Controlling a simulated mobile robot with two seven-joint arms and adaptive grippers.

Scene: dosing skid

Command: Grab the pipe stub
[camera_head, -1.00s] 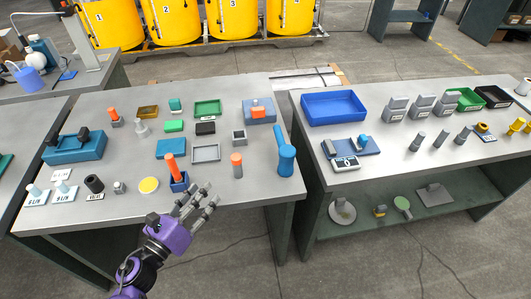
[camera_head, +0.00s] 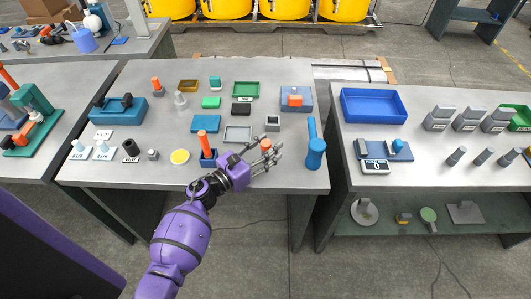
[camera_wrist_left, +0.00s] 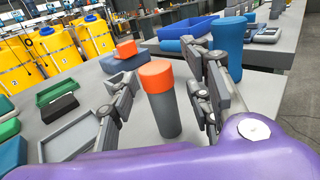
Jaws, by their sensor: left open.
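The pipe stub looks to be an upright grey cylinder with an orange top (camera_head: 265,145), standing on the middle table near its front edge. It shows large in the left wrist view (camera_wrist_left: 164,100), between the two finger sides of my left gripper. My left gripper (camera_head: 277,152) is open and low around the stub, with a visible gap on each side in the wrist view. In the head view the gripper partly hides the stub's lower body. My right gripper is not in view.
A blue cylindrical piece (camera_head: 315,153) stands to the right of the gripper. A grey tray (camera_head: 238,135) lies behind, and a blue holder with an orange-handled tool (camera_head: 203,145) is to the left. A blue bin (camera_head: 373,106) sits on the right table.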

